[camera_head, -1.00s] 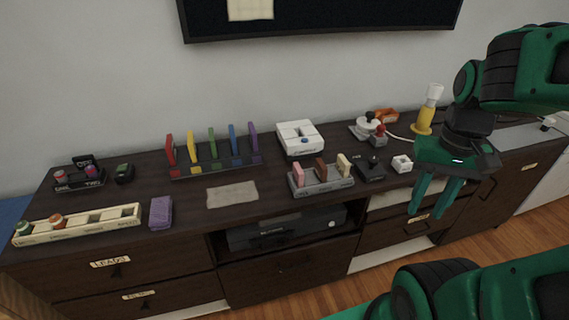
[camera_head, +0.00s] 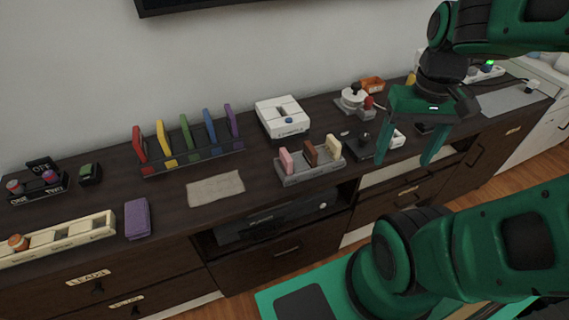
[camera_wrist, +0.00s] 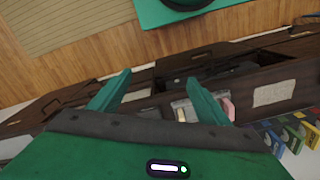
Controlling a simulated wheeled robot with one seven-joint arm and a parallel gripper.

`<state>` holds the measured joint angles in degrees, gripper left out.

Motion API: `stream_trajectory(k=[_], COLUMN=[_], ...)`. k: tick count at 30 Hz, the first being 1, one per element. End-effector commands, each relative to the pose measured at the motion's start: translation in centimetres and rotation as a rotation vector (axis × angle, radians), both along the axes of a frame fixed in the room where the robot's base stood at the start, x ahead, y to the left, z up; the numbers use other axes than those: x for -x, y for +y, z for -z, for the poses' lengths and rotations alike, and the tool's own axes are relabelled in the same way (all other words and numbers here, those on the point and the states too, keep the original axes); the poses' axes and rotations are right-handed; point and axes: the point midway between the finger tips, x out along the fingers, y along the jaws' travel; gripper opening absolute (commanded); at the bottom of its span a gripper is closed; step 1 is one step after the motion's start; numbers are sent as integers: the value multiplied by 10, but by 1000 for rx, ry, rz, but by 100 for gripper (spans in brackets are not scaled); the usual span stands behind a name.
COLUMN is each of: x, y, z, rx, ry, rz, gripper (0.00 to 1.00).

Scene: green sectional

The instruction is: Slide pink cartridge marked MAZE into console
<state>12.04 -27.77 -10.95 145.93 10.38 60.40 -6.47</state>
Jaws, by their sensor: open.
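The pink cartridge (camera_head: 286,160) stands upright at the left end of a grey holder (camera_head: 312,174), beside a brown cartridge (camera_head: 310,152) and a cream one (camera_head: 333,146). Its MAZE marking is too small to read. In the wrist view the pink cartridge (camera_wrist: 228,108) shows at the right, partly behind a finger. The white console (camera_head: 282,116), with a dark slot on top, stands behind the holder near the wall. My gripper (camera_head: 404,161) is open and empty, pointing down, in front and to the right of the holder; it also shows in the wrist view (camera_wrist: 158,76).
A dark joystick box (camera_head: 366,146) and a small white block (camera_head: 397,138) lie right of the holder, near my fingers. A rack of colored cases (camera_head: 192,155) stands left of the console. A beige mat (camera_head: 215,188) lies clear at the cabinet's front.

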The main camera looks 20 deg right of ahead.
Motion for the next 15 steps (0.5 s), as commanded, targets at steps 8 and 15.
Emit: stream_trajectory(k=[8, 15], x=[-104, -187], y=[40, 113], z=[-4, 11], rx=[42, 24], ry=[32, 33], rz=[-797, -1548], gripper=[70, 70])
